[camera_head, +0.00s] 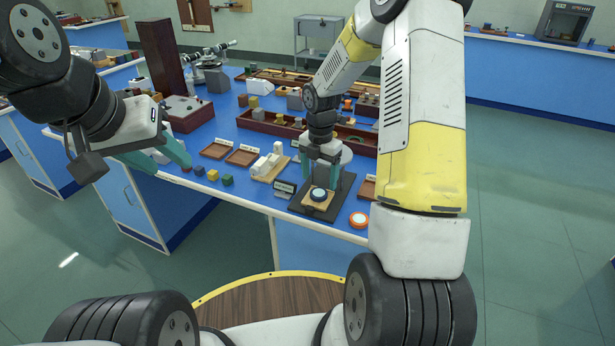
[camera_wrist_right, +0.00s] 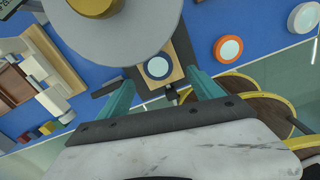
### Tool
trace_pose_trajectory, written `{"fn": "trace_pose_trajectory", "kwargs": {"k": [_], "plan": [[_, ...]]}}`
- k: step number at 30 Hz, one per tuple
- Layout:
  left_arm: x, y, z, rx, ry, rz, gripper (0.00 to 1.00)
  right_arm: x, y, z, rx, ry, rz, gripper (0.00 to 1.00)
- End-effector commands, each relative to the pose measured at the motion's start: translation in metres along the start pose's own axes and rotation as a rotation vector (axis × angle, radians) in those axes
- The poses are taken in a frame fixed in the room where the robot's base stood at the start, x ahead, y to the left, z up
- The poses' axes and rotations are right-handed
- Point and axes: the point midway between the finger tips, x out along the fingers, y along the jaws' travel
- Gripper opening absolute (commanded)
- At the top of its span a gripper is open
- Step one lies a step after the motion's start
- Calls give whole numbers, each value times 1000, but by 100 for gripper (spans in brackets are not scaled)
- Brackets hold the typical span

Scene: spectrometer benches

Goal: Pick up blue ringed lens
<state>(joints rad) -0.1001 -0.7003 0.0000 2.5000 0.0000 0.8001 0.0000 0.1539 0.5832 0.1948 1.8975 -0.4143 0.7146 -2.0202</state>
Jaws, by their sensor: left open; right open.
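The blue ringed lens (camera_head: 319,193) has a pale face and a dark blue rim. It sits on a small wooden block (camera_head: 318,204) on a black stand (camera_head: 338,197) near the bench's front edge. In the right wrist view, the blue ringed lens (camera_wrist_right: 157,68) shows between the two teal fingers. My right gripper (camera_head: 320,178) is open and empty, pointing down just above and behind the lens; its fingers are apart from it. My left gripper (camera_head: 168,160) is open and empty, over the bench's left front edge, away from the lens.
An orange ringed lens (camera_head: 359,219) lies right of the stand; it also shows in the wrist view (camera_wrist_right: 229,49). A small sign (camera_head: 284,189), wooden trays (camera_head: 242,156) and coloured cubes (camera_head: 213,175) lie to the left. A round grey disc (camera_wrist_right: 115,25) is close behind the lens.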

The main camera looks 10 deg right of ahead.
Motion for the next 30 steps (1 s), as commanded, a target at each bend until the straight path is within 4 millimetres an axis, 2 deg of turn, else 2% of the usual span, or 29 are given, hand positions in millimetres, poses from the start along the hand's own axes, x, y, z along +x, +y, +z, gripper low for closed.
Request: {"fn": "trace_pose_trajectory", "kwargs": {"k": [10,20,27,30], "plan": [[0,0,0,0,0,0,44,47,3,5,2,1,-1,75],[0,0,0,0,0,0,44,54,3,5,3,0,0,74],[0,0,0,0,0,0,44,53,3,5,3,0,0,26],[0,0,0,0,0,0,44,53,3,5,3,0,0,9]]}}
